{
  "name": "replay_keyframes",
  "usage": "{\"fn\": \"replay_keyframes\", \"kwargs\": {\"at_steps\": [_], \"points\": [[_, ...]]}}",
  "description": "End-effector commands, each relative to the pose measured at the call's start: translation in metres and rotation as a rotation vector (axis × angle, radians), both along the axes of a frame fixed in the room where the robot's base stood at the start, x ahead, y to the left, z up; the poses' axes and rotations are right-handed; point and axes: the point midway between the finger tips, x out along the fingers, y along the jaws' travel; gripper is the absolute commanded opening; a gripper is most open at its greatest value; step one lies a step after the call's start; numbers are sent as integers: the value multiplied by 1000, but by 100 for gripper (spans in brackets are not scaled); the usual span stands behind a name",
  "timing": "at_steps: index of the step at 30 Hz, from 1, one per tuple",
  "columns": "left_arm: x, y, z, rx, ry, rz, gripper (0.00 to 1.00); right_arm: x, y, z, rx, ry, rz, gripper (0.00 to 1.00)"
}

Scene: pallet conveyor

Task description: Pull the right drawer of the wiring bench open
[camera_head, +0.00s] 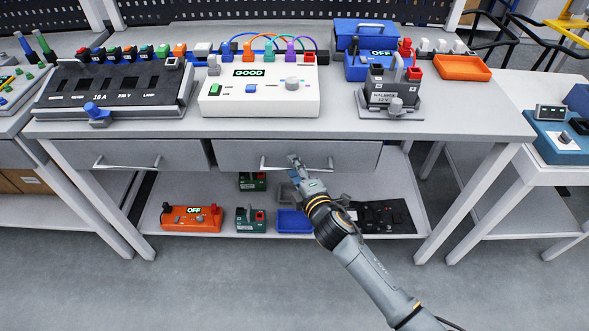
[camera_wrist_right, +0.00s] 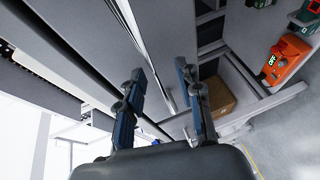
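The wiring bench (camera_head: 440,122) has two grey drawers side by side under its top. The right drawer (camera_head: 350,155) has a bar handle (camera_head: 270,166) across its front and looks shut. My right gripper (camera_head: 296,165) is at the middle of this handle, reaching up from the lower right, and covers part of it. In the right wrist view the two fingers (camera_wrist_right: 160,70) stand apart, with a thin metal bar and edges showing in the gap. I cannot tell whether they touch the handle. My left gripper is in neither view.
The left drawer (camera_head: 80,154) also looks shut. On the top stand a white tester reading GOOD (camera_head: 258,97), a black switch panel (camera_head: 118,88) and a grey fixture (camera_head: 390,95). The lower shelf (camera_head: 160,242) holds an orange box (camera_head: 191,219). Floor in front is clear.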

Motion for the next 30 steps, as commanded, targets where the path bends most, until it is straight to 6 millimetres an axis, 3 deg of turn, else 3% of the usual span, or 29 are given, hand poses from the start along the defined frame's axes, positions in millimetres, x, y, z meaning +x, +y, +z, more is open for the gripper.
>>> {"fn": "replay_keyframes", "kwargs": {"at_steps": [10, 15, 30], "points": [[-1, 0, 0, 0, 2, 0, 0, 3, 2, -1, 1, 0, 0, 36], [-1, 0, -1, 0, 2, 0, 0, 3, 2, -1, 1, 0, 0, 1], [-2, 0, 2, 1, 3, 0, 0, -4, 2, -1, 1, 3, 1, 0]]}}
